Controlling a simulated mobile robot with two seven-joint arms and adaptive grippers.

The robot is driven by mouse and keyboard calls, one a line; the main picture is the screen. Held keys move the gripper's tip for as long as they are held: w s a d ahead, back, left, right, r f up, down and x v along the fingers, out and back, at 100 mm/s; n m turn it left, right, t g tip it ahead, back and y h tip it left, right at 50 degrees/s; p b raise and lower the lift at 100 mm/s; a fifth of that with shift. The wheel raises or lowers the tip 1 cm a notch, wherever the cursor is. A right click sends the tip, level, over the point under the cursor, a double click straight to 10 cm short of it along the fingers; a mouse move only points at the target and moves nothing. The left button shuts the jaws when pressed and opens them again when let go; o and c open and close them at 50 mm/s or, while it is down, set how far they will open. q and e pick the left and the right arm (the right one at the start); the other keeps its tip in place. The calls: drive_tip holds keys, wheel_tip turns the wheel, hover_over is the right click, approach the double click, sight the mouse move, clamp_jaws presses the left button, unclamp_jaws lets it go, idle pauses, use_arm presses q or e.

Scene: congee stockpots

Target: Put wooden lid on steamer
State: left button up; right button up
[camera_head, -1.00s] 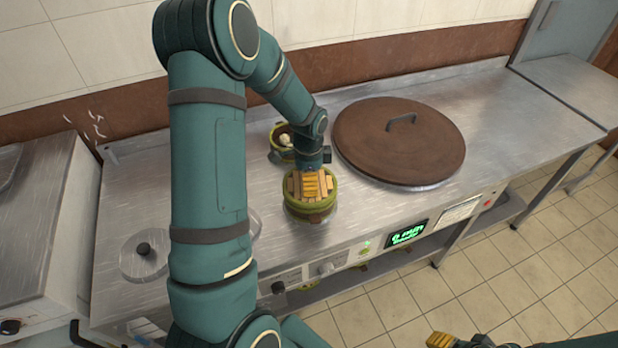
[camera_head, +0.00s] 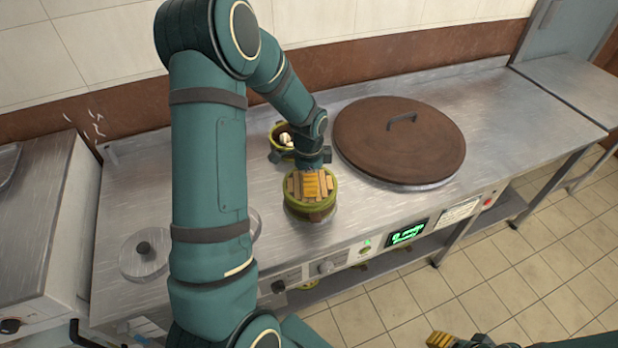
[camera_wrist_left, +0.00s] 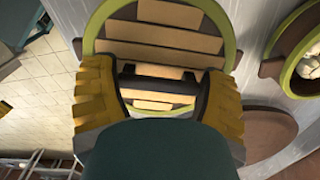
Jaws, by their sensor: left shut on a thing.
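The wooden lid (camera_head: 294,186) is a round of pale slats with a green rim. My left gripper (camera_head: 313,190) is shut on its dark handle from above; the wrist view shows both yellow fingers on the handle (camera_wrist_left: 158,84) and the lid (camera_wrist_left: 165,48) beyond. A green-banded round steamer body (camera_head: 311,214) shows just under the lid; I cannot tell whether a gap remains between them. Behind it stands an open green-rimmed steamer (camera_head: 274,156) with white contents, also at the right of the wrist view (camera_wrist_left: 268,68). My right gripper (camera_head: 458,341) is partly cut off at the bottom edge.
A large brown round cover (camera_head: 392,150) with a handle lies right of the lid on the steel counter (camera_head: 510,105). A small metal lid (camera_head: 143,262) with a black knob lies at left. The counter's right part is clear.

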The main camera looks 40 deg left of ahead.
use_arm(q)
drive_tip(key=shift+f, duration=0.35)
drive_tip(key=o, duration=1)
drive_tip(key=shift+r+p, duration=2.1)
drive_tip(key=shift+r, duration=0.85)
drive_tip(key=shift+r+p, duration=2)
drive_tip(key=shift+r, duration=0.65)
